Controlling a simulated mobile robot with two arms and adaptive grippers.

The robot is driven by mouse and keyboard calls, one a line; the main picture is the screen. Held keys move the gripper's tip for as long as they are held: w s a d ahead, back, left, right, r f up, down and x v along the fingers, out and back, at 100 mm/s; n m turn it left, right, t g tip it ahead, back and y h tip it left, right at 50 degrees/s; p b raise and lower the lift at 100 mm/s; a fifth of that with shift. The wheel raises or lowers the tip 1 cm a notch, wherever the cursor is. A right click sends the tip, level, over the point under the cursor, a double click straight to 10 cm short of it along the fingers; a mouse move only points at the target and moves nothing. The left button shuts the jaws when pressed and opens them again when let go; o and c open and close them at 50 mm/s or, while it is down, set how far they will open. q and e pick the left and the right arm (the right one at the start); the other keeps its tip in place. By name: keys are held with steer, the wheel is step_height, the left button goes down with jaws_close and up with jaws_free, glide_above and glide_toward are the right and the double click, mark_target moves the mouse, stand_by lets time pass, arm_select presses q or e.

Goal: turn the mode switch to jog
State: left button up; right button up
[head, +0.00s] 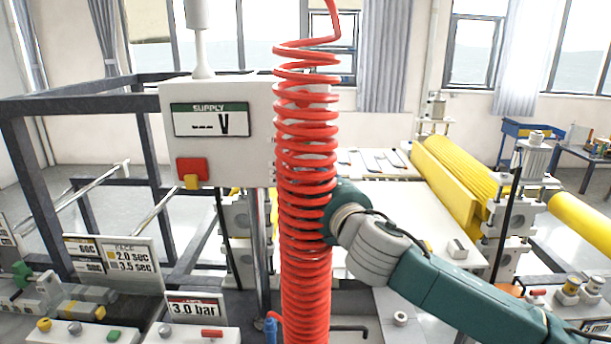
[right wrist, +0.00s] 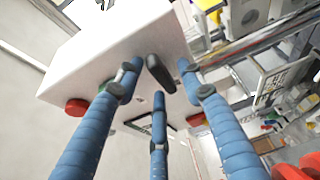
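A black lever-like switch (right wrist: 160,73) sticks out of a white box face in the right wrist view. No label on it can be read, so I cannot tell its mode. My right gripper (right wrist: 158,82) has its three blue fingers spread around the switch, with visible gaps to it. In the head view a red coiled hose hides my right gripper and the switch. My teal right arm reaches in from the right and ends behind the hose, beside the white supply box (head: 221,150). My left gripper is not in view.
The red coiled hose (head: 305,190) hangs in front of the box's right side. A 3.0 bar sign (head: 195,307) stands below. Yellow rollers (head: 460,180) lie at right.

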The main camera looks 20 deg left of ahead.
jaws_close()
steer(key=shift+f+b, duration=0.2)
steer(key=shift+b, duration=0.3)
steer(key=shift+d+f+m+t+b, duration=0.1)
steer(key=shift+m+t+b, duration=0.55)
steer(key=shift+m+b, duration=1.3)
steer(key=shift+a+f+m+t+b, duration=0.1)
steer(key=shift+m+t+b, duration=0.5)
steer(key=shift+m+b, duration=1.3)
steer(key=shift+d+f+m+t+b, duration=0.1)
steer(key=shift+m+t+b, duration=0.75)
steer(key=shift+b, duration=2)
steer(key=shift+r+m, duration=0.1)
steer(key=shift+m, duration=0.2)
jaws_free()
